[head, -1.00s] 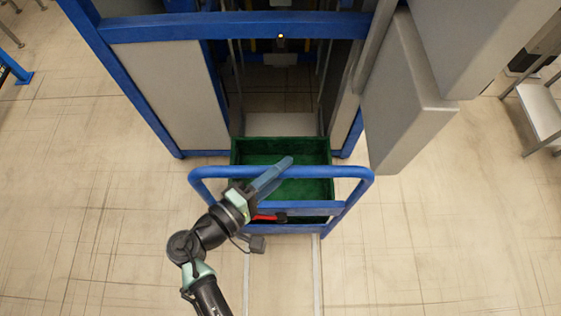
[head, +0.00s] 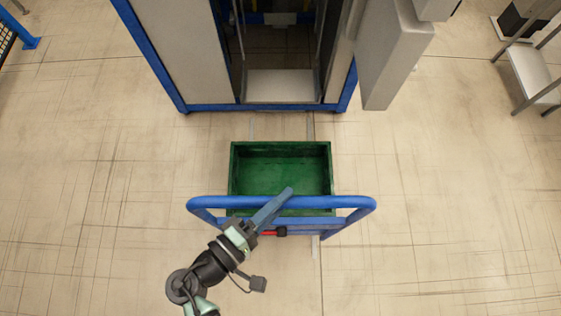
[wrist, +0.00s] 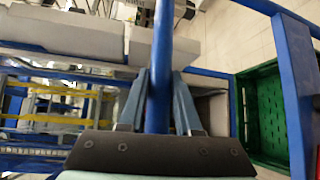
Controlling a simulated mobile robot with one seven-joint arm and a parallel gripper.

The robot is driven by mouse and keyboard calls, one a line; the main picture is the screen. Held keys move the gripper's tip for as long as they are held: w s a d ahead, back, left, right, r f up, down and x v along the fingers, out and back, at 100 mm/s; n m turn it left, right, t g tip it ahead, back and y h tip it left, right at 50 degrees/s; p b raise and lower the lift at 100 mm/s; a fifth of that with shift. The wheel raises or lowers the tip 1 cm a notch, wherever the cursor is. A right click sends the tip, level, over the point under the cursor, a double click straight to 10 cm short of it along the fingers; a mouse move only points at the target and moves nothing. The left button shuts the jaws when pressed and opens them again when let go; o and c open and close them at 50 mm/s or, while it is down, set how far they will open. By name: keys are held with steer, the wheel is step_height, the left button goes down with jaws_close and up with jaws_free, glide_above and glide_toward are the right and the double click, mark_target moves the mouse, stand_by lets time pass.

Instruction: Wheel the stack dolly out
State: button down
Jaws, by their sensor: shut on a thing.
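The stack dolly has a blue tubular push handle (head: 338,202), with a green crate (head: 280,168) on it just beyond the handle. The crate looks empty from above. In the wrist view the blue bar (wrist: 158,100) runs between my two fingers, and the green crate (wrist: 265,115) shows at the right. A small red part (head: 268,233) shows low on the dolly beside my wrist. The dolly's wheels are hidden.
The blue-framed machine (head: 175,75) stands beyond the dolly, with an open bay (head: 282,86) facing it. A grey box-shaped panel (head: 395,65) juts out at its right. A metal table (head: 535,75) stands far right. The floor on both sides is clear.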

steer(key=s+p, duration=0.1)
steer(key=s, duration=0.7)
steer(key=c, duration=0.6)
jaws_free()
steer(key=b+v, duration=0.2)
steer(key=v, duration=1.1)
steer(key=shift+b, duration=0.3)
steer(key=shift+s, duration=0.1)
